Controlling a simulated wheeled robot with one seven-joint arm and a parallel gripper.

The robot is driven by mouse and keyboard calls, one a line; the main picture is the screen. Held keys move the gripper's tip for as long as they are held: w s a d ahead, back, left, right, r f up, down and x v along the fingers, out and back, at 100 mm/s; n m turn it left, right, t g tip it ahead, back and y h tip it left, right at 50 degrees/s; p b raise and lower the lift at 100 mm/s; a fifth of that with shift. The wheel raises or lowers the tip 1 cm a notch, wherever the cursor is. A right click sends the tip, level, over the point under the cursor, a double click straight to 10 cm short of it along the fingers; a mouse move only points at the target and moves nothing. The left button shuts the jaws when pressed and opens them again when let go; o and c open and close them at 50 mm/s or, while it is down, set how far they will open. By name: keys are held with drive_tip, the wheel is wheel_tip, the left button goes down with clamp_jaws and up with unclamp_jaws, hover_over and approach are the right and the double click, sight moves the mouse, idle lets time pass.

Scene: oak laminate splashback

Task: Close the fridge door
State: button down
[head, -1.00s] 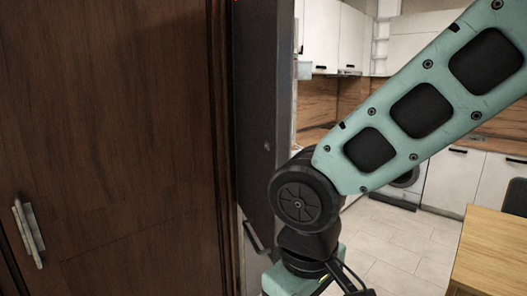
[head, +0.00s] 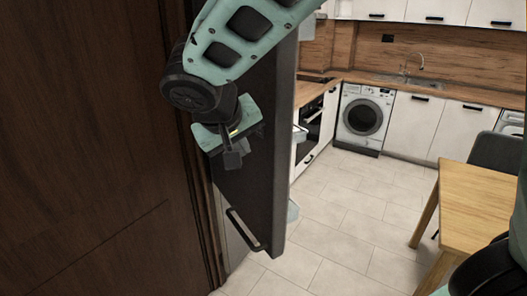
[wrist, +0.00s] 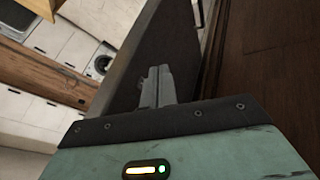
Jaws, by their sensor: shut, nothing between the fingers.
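The fridge door (head: 272,150) is a tall dark grey panel standing open, with its edge towards the room. Its black bar handle (head: 243,231) is low on the outer face. Pale shelf parts (head: 293,213) show past its far edge. My gripper (head: 232,160) is shut and empty, beside the outer face, between the door and the brown wood panel. In the wrist view the shut fingers (wrist: 157,86) point along the door (wrist: 150,45). I cannot tell whether they touch it. The fridge's inside is hidden.
A dark brown wood panel (head: 90,150) stands close on the left. A wooden table (head: 485,205) and dark chair (head: 497,150) are at right. A washing machine (head: 364,118) and white cabinets line the back. The tiled floor (head: 340,215) between is clear.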

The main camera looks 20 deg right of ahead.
drive_tip(key=p, duration=0.3)
approach(271, 166)
wheel_tip(271, 166, down, 3)
drive_tip(key=w+a, duration=0.1)
drive_tip(key=a, duration=0.1)
drive_tip(key=shift+w+d+f+p, duration=0.2)
drive_tip(key=shift+d+p, duration=0.1)
drive_tip(key=shift+d, duration=0.35)
drive_tip(key=shift+w+d+f+p, duration=0.15)
drive_tip(key=shift+d+p, duration=0.1)
drive_tip(key=shift+d, duration=0.35)
drive_tip(key=shift+w+d+f+p, duration=0.1)
drive_tip(key=shift+w+d+p, duration=0.15)
drive_tip(key=shift+d, duration=0.4)
